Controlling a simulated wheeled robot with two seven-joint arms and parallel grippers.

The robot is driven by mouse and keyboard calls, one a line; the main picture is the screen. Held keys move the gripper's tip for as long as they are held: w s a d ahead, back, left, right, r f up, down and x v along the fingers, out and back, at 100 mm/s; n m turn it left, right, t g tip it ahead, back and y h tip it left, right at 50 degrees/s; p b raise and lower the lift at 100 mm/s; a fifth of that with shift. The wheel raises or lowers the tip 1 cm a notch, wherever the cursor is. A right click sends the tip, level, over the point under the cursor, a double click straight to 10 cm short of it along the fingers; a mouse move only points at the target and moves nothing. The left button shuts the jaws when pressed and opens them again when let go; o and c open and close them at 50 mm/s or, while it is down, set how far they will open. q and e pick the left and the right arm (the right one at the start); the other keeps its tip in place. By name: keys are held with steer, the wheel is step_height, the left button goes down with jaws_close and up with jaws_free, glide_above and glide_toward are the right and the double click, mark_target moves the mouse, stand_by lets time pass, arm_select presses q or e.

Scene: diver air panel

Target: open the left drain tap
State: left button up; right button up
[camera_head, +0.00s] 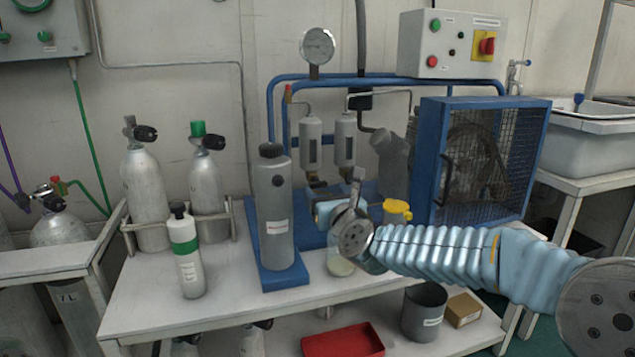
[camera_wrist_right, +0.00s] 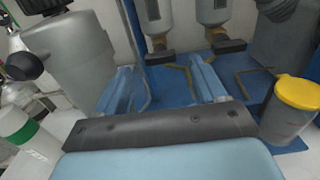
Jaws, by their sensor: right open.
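A dark and brass drain fitting (camera_head: 317,183) sits under the left cylinder; in the right wrist view the left drain tap (camera_wrist_right: 161,57) shows ahead, beyond my fingertips. The right drain fitting (camera_wrist_right: 228,45) is farther right there. My right gripper (camera_head: 325,210) is in front of and below the left cylinder. In the right wrist view its fingers (camera_wrist_right: 163,80) are spread apart with nothing between them. My left gripper is out of view.
A large grey cylinder (camera_head: 273,210) stands close left of my right gripper. The blue-framed compressor (camera_head: 480,160) is farther right. Blue pipes run behind the filters. A green-and-white bottle (camera_head: 186,250) is at the bench's left.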

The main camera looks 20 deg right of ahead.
mark_target(319, 186)
steer(key=w, duration=0.5)
steer(key=shift+w+p, duration=0.2)
steer(key=shift+p, duration=0.2)
steer(key=shift+a, duration=0.1)
steer(key=c, duration=1.1)
steer(key=shift+o, duration=0.2)
